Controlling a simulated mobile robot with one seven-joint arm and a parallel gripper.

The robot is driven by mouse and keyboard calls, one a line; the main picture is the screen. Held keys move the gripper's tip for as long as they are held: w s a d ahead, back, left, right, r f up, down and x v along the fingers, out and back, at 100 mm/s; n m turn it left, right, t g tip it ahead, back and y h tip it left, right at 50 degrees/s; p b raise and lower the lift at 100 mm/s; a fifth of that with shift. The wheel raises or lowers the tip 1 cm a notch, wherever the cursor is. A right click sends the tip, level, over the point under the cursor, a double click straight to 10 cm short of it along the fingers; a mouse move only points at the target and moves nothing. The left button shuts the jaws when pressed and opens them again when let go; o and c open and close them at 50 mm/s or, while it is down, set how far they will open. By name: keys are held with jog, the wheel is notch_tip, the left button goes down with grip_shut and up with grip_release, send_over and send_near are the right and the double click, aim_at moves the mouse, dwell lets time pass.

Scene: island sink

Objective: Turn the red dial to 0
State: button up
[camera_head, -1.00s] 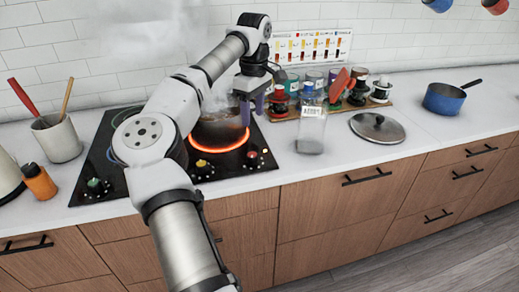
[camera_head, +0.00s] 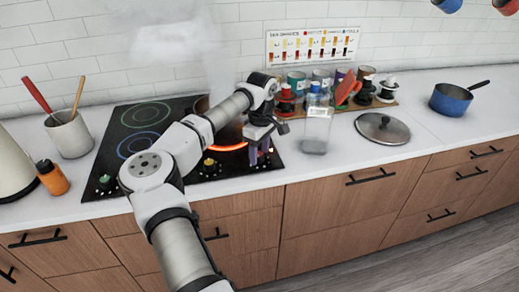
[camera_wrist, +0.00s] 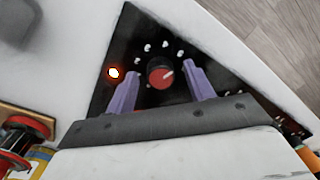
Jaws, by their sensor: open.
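The red dial (camera_wrist: 160,73) is a round knob on the black cooktop, in the middle of the wrist view. A pale pointer mark shows on its right side, with white dots around it. My gripper (camera_wrist: 161,84) is open, with one purple finger on each side of the dial and visible gaps between fingers and dial. In the head view my gripper (camera_head: 260,158) points down over the right front corner of the cooktop (camera_head: 107,160) and hides the red dial there.
A lit indicator (camera_wrist: 114,72) glows beside the dial. A burner glows red (camera_head: 230,146) behind my arm. A yellow dial (camera_head: 209,163) and a green dial (camera_head: 105,182) sit along the front. A glass bottle (camera_head: 316,135) stands close right of my gripper. A lid (camera_head: 382,128) lies farther right.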

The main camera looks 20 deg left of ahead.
jog(key=c, duration=1)
jog(key=shift+n, duration=0.3)
